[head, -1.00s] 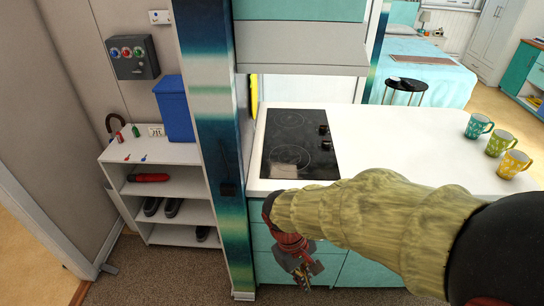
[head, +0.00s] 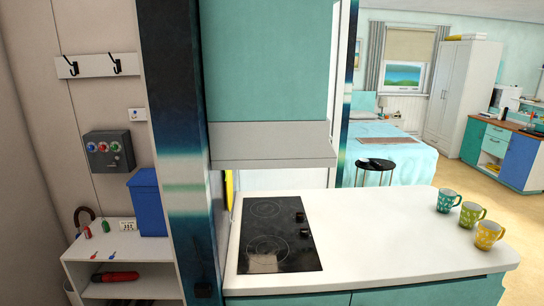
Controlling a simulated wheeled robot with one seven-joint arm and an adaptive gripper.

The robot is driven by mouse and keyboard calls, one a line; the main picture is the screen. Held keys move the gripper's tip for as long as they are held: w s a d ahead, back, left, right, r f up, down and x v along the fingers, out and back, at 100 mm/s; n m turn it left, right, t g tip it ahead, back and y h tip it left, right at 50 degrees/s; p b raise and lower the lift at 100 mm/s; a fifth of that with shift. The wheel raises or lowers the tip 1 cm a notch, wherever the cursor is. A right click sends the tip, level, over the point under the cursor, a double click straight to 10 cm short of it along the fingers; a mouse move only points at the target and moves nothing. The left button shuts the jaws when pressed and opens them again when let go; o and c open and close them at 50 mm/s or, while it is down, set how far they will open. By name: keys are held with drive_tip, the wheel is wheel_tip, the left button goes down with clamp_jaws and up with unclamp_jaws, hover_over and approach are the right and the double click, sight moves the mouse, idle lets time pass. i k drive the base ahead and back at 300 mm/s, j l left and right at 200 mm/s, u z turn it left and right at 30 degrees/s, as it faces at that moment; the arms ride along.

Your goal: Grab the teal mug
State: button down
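The teal mug (head: 447,201) stands upright near the right end of the white counter (head: 375,245), the farthest of three patterned mugs in a row. A green mug (head: 471,215) stands just in front of it, and a yellow mug (head: 488,235) is nearest the counter's right front. My gripper and arm are out of the head view now, so their distance from the mug and the gripper's state do not show.
A black cooktop (head: 275,235) is set into the counter's left part. A hood cabinet (head: 270,75) hangs above, beside a blue-teal pillar (head: 183,150). The counter between cooktop and mugs is clear.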

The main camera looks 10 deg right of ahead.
sight(447, 197)
drive_tip(key=z, duration=1.25)
drive_tip(key=i+l, duration=0.25)
drive_tip(key=i, duration=0.3)
drive_tip(key=i+l, duration=0.3)
drive_tip(key=i, duration=0.2)
drive_tip(key=i+l, duration=0.25)
drive_tip(key=i, duration=0.3)
drive_tip(key=i+l, duration=0.3)
drive_tip(key=i, duration=0.2)
